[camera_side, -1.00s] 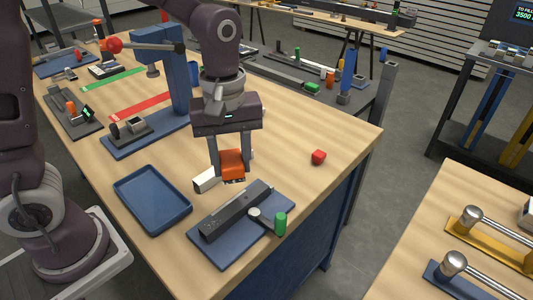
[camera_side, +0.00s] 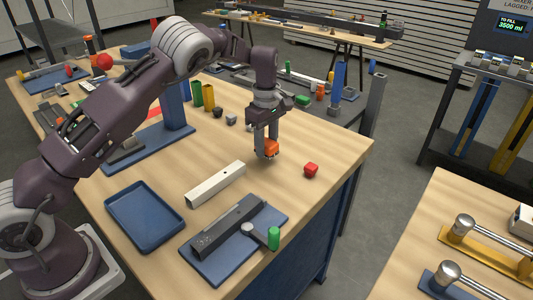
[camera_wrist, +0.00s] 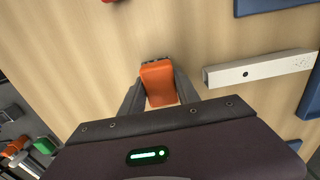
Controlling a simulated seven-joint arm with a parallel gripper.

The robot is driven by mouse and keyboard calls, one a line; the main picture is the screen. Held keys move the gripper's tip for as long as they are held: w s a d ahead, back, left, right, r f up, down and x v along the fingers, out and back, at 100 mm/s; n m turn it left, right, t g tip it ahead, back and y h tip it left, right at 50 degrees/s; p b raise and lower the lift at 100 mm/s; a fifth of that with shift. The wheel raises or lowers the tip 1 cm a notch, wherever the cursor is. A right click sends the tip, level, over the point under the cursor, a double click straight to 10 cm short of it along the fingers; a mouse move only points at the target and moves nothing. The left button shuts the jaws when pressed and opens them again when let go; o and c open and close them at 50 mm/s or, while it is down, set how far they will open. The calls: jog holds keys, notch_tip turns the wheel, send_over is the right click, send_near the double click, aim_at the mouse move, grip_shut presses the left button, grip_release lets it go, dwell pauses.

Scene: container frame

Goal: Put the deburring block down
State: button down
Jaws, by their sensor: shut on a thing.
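The deburring block is orange with a dark strip along one edge. My gripper (camera_side: 266,146) is shut on the deburring block (camera_side: 268,148) over the bare wood near the table's far right edge. In the wrist view the block (camera_wrist: 158,83) sits between the two grey fingers of my gripper (camera_wrist: 160,90). In the side view the block is low, close to the wood; I cannot tell whether it touches it.
A red cube (camera_side: 311,170) lies to the right of the block. A pale square tube (camera_side: 216,184) lies to its left front. A blue fixture with a dark channel and green handle (camera_side: 274,238) and a blue tray (camera_side: 145,216) are nearer. Cylinders stand behind.

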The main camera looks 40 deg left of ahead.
aim_at(266, 153)
notch_tip(266, 153, down, 3)
jog(key=shift+r, duration=0.1)
jog(key=shift+f, duration=0.25)
